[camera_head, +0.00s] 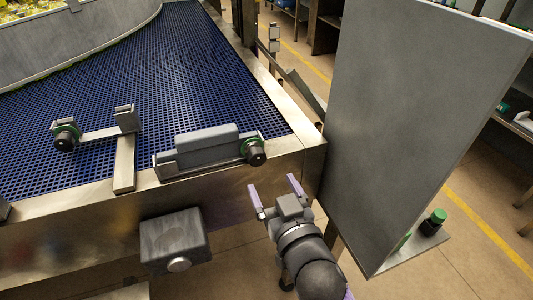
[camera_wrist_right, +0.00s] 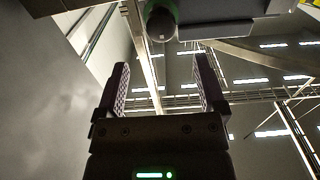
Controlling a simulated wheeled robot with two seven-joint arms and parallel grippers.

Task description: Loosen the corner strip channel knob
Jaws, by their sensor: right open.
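A black knob with a green ring (camera_head: 257,157) sits at the right end of a grey channel block (camera_head: 207,145) near the belt's front right corner. A dark knob with a green collar (camera_wrist_right: 161,22) also shows at the top of the right wrist view. A second black knob with a green ring (camera_head: 64,140) is on a bracket farther left. My right gripper (camera_head: 274,186) is open and empty, below the corner knob in the head view and apart from it. Its two fingers show in the right wrist view (camera_wrist_right: 162,68) with nothing between them. My left gripper is out of view.
A blue mesh belt (camera_head: 170,70) lies behind a metal frame edge (camera_head: 90,205). A grey box with a round button (camera_head: 175,240) hangs at the front. A large grey panel (camera_head: 410,120) stands close on the right of my right gripper. A dark green-capped bottle (camera_head: 433,222) stands on a ledge.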

